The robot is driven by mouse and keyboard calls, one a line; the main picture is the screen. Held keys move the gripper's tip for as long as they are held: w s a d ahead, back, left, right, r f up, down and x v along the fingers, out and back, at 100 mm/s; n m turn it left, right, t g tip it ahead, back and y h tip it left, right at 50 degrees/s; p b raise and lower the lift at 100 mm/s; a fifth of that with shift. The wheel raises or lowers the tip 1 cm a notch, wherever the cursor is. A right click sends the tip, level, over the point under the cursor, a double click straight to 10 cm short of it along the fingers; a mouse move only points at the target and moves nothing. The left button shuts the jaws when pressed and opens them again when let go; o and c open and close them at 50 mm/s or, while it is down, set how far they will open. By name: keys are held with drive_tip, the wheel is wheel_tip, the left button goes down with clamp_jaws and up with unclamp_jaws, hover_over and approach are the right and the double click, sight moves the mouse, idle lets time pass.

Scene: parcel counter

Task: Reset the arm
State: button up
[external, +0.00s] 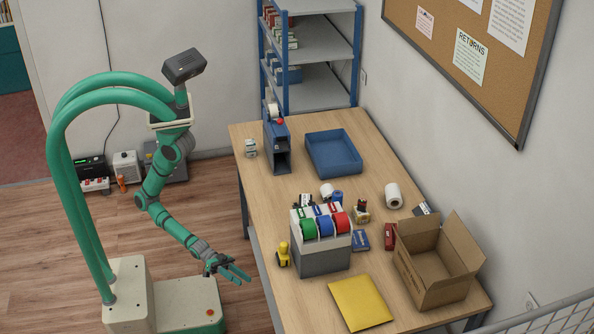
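My gripper (238,272) is in the external view at the end of my green arm. It hangs beside the counter's left edge, over the floor and above my own base. Its two fingers are apart, with nothing visible between them. The arm is bent, with the forearm slanting down to the right toward the counter (262,190). The gripper is apart from the counter and its objects.
A yellow duck-like item (283,255) and a tape dispenser (322,262) with green, blue and red rolls stand near the counter's left edge. A yellow envelope (360,303), an open cardboard box (436,278) and a blue tray (333,152) also rest there.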

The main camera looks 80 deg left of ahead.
drive_tip(key=w+a+r+n+t+y, duration=0.1)
drive_tip(key=w+a+n+t+y, duration=0.3)
drive_tip(key=a, duration=1)
drive_tip(key=a+r+n+t+y, duration=0.1)
drive_tip(key=a+y, duration=0.6)
drive_tip(key=a, duration=0.8)
drive_tip(key=s+a+r+y, duration=0.3)
drive_tip(key=a+r+y, duration=0.1)
drive_tip(key=a, duration=0.5)
drive_tip(key=shift+s+a+r+n, duration=0.15)
drive_tip(key=shift+a+n, duration=0.2)
drive_tip(key=shift+n, duration=0.05)
